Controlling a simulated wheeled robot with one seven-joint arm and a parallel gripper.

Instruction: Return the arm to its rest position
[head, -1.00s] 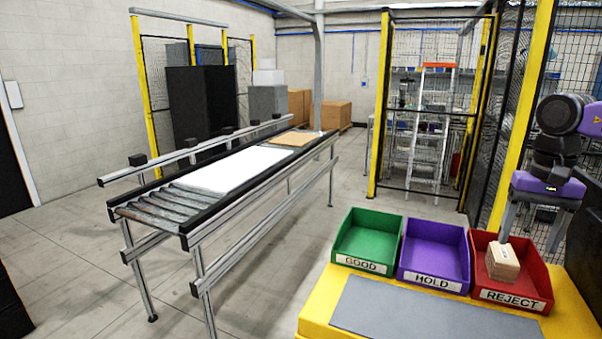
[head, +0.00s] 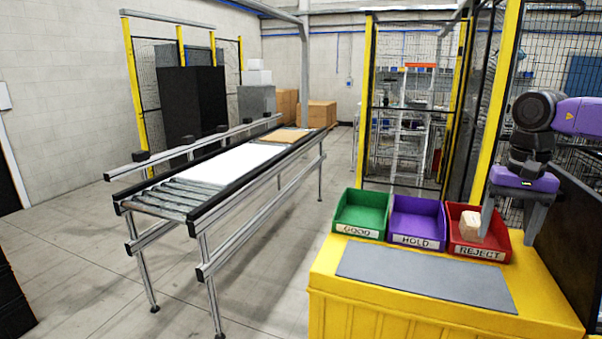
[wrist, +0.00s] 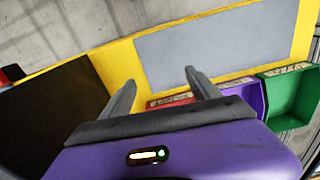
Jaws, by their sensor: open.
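My gripper (head: 507,240) hangs pointing down at the right of the head view, its two grey fingers apart with nothing between them. Its left finger overlaps the red REJECT bin (head: 482,253) in the picture. A small tan box (head: 471,224) lies inside that bin, just left of this finger and apart from the jaws. In the wrist view my gripper (wrist: 160,77) is open and empty, with the red bin (wrist: 168,102) partly hidden behind the fingers. The box is not visible there. The purple arm link and dark joint are above the gripper.
The green GOOD bin (head: 362,213) and purple HOLD bin (head: 417,222) stand beside the red one on a yellow table (head: 335,295) with a bare grey mat (head: 425,274). A dark panel (head: 562,240) stands close right of the gripper. A roller conveyor (head: 165,199) is at left.

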